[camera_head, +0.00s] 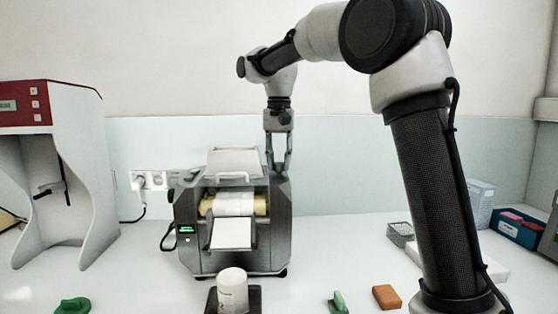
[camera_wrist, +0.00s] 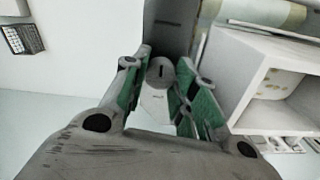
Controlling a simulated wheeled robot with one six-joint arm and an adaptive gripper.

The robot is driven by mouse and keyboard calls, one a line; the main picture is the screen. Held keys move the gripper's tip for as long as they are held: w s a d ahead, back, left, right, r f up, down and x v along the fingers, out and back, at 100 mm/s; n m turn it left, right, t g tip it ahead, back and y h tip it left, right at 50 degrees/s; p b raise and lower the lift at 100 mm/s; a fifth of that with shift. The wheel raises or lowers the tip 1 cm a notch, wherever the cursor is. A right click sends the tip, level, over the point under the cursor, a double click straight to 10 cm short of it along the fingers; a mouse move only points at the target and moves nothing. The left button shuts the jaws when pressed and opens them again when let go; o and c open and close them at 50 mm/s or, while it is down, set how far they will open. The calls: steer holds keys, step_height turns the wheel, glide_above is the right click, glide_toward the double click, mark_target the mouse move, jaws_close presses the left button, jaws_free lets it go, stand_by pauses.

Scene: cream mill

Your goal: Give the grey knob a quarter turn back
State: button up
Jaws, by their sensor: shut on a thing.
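The grey knob (camera_wrist: 159,70) shows in the wrist view as a pale grey piece with a short dark mark on its face. My gripper (camera_wrist: 160,82) is shut on it, with one green-padded finger on each side. In the head view my gripper (camera_head: 278,166) points down at the top right of a grey machine (camera_head: 283,225) with a white roll and a small green display.
A white jar (camera_head: 232,290) stands on a dark plate in front of the machine. A green piece (camera_head: 338,302) and an orange block (camera_head: 386,297) lie to the right. A red-topped cabinet (camera_head: 90,190) stands at left. A wire basket (camera_head: 400,233) and blue box (camera_head: 517,231) are at right.

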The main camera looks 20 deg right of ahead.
steer(key=n, duration=1.7)
steer(key=shift+n, duration=0.4)
stand_by(0.4)
steer(key=o, duration=1)
steer(key=shift+o, duration=0.2)
